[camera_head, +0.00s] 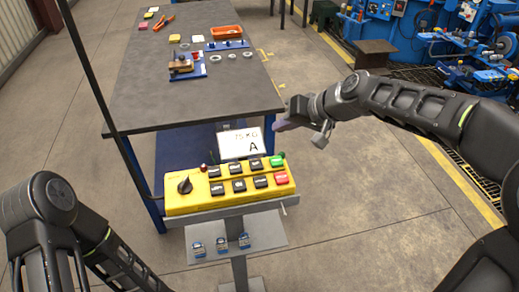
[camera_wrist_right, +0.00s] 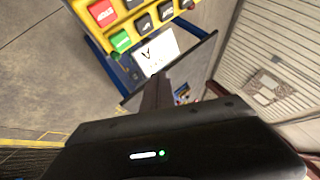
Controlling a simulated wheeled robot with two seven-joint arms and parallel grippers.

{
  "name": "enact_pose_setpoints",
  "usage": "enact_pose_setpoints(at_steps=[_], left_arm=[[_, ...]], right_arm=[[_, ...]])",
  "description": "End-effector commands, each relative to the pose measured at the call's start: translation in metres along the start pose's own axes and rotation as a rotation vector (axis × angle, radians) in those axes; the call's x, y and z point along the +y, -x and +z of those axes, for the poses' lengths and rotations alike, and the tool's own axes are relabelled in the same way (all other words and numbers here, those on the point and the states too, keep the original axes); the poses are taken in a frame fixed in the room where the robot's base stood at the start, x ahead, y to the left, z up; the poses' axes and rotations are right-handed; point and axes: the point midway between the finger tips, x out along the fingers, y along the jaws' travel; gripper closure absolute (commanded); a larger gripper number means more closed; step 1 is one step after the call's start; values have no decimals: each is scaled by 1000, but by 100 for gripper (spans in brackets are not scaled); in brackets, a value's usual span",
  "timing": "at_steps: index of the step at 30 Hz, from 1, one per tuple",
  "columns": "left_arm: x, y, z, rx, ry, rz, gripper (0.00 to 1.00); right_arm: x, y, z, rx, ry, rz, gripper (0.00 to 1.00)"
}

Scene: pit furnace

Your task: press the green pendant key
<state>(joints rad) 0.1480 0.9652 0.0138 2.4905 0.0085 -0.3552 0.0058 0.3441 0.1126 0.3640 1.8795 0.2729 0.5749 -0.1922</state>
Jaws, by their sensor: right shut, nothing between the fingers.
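The yellow pendant box (camera_head: 185,206) sits on a grey stand in the middle of the head view. Its green key (camera_head: 276,161) is at the right end of the upper row, above the red key (camera_head: 281,178). In the right wrist view the green key (camera_wrist_right: 120,40) is at the upper left, beside the red key (camera_wrist_right: 102,13). My right gripper (camera_head: 279,126) is shut and empty, beyond the box's right end and apart from the green key. In the wrist view its fingers (camera_wrist_right: 157,92) point toward the white card. My left gripper is out of view.
A white card (camera_head: 240,145) marked with a large A stands behind the box. A dark-topped table (camera_head: 150,100) with tools and an orange tray (camera_head: 226,32) lies beyond. Small padlocks (camera_head: 222,244) rest on the lower shelf. Open floor lies to the right; blue machinery stands at the upper right.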

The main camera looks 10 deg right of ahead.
Motion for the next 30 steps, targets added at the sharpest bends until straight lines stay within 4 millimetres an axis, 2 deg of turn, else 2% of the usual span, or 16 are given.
enact_pose_setpoints(at_steps=[17, 30], left_arm=[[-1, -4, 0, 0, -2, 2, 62], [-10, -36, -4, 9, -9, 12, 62]], right_arm=[[4, -5, 3, 0, -1, 1, 100], [30, -41, 30, -1, -2, 1, 100]])
